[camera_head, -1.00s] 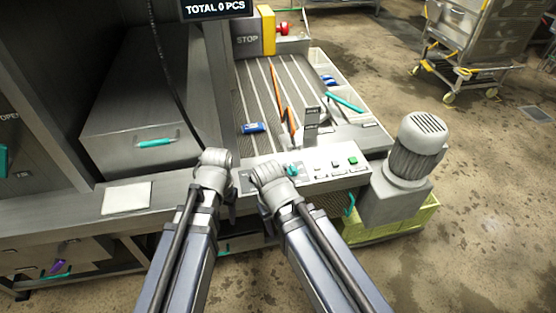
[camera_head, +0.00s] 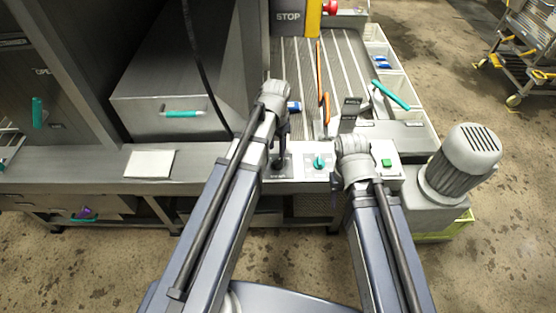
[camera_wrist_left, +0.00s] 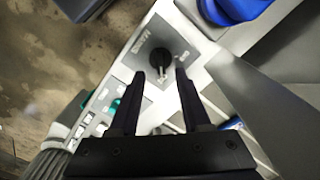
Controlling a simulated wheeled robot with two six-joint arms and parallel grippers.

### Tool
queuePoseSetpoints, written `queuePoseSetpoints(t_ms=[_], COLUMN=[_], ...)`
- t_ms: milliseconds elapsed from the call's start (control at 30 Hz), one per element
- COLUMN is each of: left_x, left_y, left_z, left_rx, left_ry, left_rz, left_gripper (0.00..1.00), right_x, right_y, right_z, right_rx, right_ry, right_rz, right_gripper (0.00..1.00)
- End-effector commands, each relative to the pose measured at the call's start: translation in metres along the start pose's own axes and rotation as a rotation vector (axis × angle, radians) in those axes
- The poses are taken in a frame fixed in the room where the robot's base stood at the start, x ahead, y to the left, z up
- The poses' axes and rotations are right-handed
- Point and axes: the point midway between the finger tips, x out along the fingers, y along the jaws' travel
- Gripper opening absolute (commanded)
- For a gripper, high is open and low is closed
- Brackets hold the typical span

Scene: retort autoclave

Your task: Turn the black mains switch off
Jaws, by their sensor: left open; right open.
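The black mains switch (camera_wrist_left: 160,58) is a round dark knob on a grey plate marked MAINS in the left wrist view. In the head view the switch (camera_head: 280,162) is at the left end of the control panel (camera_head: 308,174), partly covered by my left arm. My left gripper (camera_wrist_left: 160,74) is open and points at the switch, its fingertips apart on either side of the knob's near edge. I cannot tell whether they touch it. My right gripper (camera_head: 338,190) is at the panel's front, right of the turquoise knob, its fingers mostly hidden by the wrist.
A turquoise knob (camera_head: 319,162) and a green button (camera_head: 386,163) are on the same panel. A grey motor (camera_head: 466,162) stands to the right. A STOP box (camera_head: 290,17) and slatted conveyor (camera_head: 345,70) lie behind. A white sheet (camera_head: 149,164) is on the ledge at left.

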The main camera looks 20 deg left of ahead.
Motion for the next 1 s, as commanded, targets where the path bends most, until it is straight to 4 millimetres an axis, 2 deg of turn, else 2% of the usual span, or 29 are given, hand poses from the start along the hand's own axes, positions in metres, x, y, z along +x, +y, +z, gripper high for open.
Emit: queuePoseSetpoints(t_ms=[33,433,833,1000], left_x=[0.011,0.06,0.063,0.063], left_y=[0.0,0.0,0.0,0.0], left_z=[0.0,0.0,0.0,0.0], left_rx=[0.0,0.0,0.0,0.0], left_ry=[0.0,-0.001,-0.001,-0.001], left_rz=[0.0,-0.001,-0.001,-0.001], left_gripper=[0.47,0.47,0.47,0.28], right_x=[0.011,0.059,0.063,0.063], right_y=[-0.001,-0.006,-0.006,-0.006], right_z=[-0.001,-0.004,-0.004,-0.004], right_rx=[0.0,0.0,0.0,0.0], right_ry=[0.0,0.0,0.0,0.0], right_rz=[0.0,0.0,0.0,0.0], right_gripper=[0.5,0.5,0.5,0.5])
